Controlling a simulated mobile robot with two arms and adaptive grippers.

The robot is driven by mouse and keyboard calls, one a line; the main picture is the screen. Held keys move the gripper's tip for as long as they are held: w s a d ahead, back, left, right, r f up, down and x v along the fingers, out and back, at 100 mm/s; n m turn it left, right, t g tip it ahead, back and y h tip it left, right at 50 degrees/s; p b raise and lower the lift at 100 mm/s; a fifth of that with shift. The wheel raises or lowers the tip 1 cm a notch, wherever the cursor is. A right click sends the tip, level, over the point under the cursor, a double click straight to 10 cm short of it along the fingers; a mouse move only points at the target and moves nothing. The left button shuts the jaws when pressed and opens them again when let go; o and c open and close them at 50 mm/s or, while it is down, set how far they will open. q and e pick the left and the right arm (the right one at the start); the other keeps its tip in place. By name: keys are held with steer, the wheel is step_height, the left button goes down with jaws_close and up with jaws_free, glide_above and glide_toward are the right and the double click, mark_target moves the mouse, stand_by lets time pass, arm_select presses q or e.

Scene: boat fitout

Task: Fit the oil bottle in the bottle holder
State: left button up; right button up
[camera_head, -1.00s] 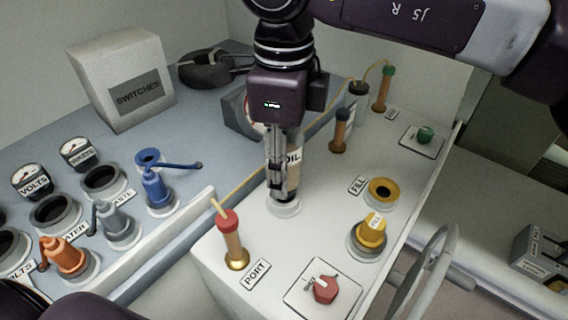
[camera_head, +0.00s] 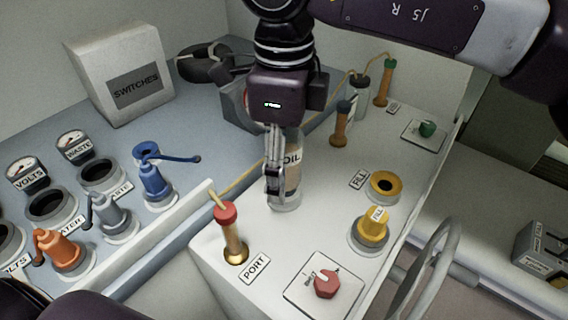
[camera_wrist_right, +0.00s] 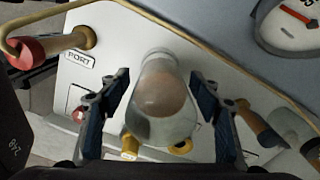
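The oil bottle (camera_head: 292,172), clear with a brownish filling and an OIL label, stands upright on the white console top. In the right wrist view the bottle (camera_wrist_right: 162,100) is between my right fingers, with a narrow gap on both sides. My right gripper (camera_head: 273,190) comes from above, and its fingers stand at the bottle, hiding its left side. A pale round rim (camera_head: 285,203) shows at the bottle's foot; I cannot tell whether it is the bottle holder or the bottle's own base. My left gripper is not in view.
A red-topped PORT post (camera_head: 232,235), a red knob (camera_head: 325,284), a yellow cap (camera_head: 371,228) and a yellow FILL ring (camera_head: 384,187) surround the bottle. Brown posts (camera_head: 341,124) stand behind. A tan cord (camera_head: 245,180) runs along the console's left edge. The SWITCHES box (camera_head: 120,75) is farther left.

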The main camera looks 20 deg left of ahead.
steer(key=shift+r, duration=0.15)
step_height(320, 180, up, 12)
steer(key=shift+f, duration=0.1)
stand_by(0.4)
steer(key=shift+f, duration=0.1)
stand_by(0.3)
